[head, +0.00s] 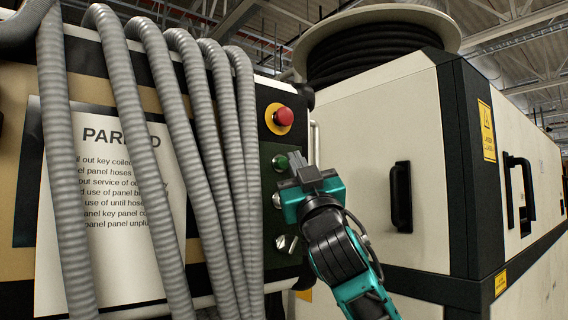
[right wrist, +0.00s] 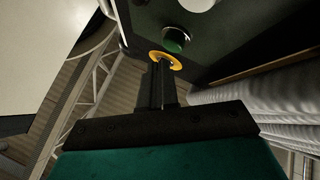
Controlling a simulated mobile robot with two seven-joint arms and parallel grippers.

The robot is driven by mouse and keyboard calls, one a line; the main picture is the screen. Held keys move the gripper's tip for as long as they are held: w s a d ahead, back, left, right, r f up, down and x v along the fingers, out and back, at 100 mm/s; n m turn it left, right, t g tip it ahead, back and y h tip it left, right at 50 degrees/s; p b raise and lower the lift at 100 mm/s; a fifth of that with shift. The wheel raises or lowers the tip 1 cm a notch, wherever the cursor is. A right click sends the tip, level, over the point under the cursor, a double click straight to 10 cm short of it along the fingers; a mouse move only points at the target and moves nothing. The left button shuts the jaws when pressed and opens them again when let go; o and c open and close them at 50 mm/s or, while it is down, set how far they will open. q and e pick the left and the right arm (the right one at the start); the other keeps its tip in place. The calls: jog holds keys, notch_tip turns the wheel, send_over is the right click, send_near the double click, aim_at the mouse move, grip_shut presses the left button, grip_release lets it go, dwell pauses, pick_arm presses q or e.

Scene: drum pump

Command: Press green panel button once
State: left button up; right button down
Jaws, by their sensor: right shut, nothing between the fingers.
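The green button (head: 280,162) sits on a dark green plate on the panel, below a red mushroom button (head: 282,117) with a yellow disc. My right gripper (head: 297,160) is shut and empty, its tips just right of the green button in the head view. In the right wrist view the green button (right wrist: 174,40) shows beyond the fingertips (right wrist: 161,64), apart from them in the picture. The fingertips overlap a yellow ring (right wrist: 165,57) there, and the red button is hidden. I cannot tell the exact gap to the panel. My left gripper is out of view.
Grey corrugated hoses (head: 170,100) hang over the panel's left part and partly cover a printed notice (head: 100,220). Metallic knobs (head: 286,243) sit below the green button. A large white cabinet (head: 375,120) with black handles stands right, a hose reel (head: 380,40) on top.

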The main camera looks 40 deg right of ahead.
jog(key=shift+w, duration=0.1)
dwell(0.6)
jog(key=shift+w, duration=0.35)
jog(key=shift+w, duration=0.5)
dwell(0.5)
jog(key=shift+s, duration=0.95)
jog(key=s, duration=0.5)
jog(key=shift+b, duration=0.3)
